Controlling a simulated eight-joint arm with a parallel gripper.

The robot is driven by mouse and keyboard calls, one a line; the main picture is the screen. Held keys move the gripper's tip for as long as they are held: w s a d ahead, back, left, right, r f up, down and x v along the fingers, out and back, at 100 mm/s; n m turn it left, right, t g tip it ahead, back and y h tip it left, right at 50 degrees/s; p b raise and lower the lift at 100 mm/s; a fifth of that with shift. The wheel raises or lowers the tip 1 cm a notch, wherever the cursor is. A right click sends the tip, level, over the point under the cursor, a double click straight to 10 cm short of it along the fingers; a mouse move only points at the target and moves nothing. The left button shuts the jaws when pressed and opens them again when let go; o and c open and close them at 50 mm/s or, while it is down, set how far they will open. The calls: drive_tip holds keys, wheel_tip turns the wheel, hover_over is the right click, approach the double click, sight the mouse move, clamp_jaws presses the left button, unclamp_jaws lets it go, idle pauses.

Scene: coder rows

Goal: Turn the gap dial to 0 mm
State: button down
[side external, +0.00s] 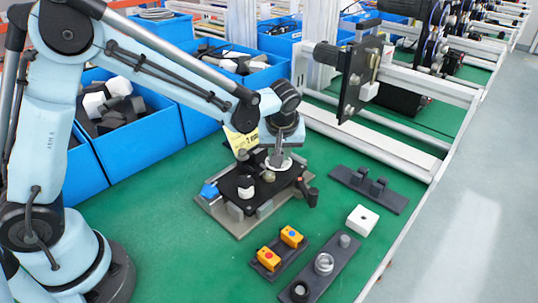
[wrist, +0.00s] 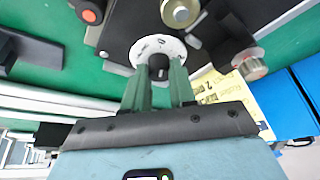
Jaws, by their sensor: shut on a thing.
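The gap dial (wrist: 158,43) is a white disc with dark marks on a black plate, and its pale edge also shows in the side view (side external: 287,165). My gripper (wrist: 160,70) reaches over the disc's near edge, with its two greenish fingers on either side of a dark knob at the dial. It is shut on that knob. In the side view my gripper (side external: 278,156) points down onto the black-topped fixture. The dial's reading is too small to tell, and the fingers hide part of the disc.
On the fixture are a brass knob (wrist: 180,12), a red button (wrist: 89,16), a silver knob (wrist: 250,65) and a black handle (side external: 309,192). A yellow label (side external: 242,140) is beside my wrist. Orange blocks (side external: 268,258) and a white block (side external: 362,220) lie to the right. Blue bins stand behind.

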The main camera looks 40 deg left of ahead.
drive_tip(key=c, duration=0.9)
unclamp_jaws()
drive_tip(key=shift+r, duration=0.1)
drive_tip(key=v, duration=1.2)
drive_tip(key=shift+a, duration=0.1)
drive_tip(key=s+a+m+t+h, duration=0.1)
drive_tip(key=s+a+m, duration=0.1)
drive_tip(key=s+m, duration=0.1)
drive_tip(key=s+a+f+m+t+h, duration=0.1)
drive_tip(key=s+a+m, duration=0.1)
drive_tip(key=s, duration=0.4)
drive_tip(key=s+a+f+m+t+h, duration=0.1)
drive_tip(key=s+a+m+t, duration=0.1)
drive_tip(key=s+a+m, duration=0.1)
drive_tip(key=shift+s+a+m, duration=0.1)
drive_tip(key=shift+s+m, duration=0.5)
drive_tip(key=shift+s, duration=0.35)
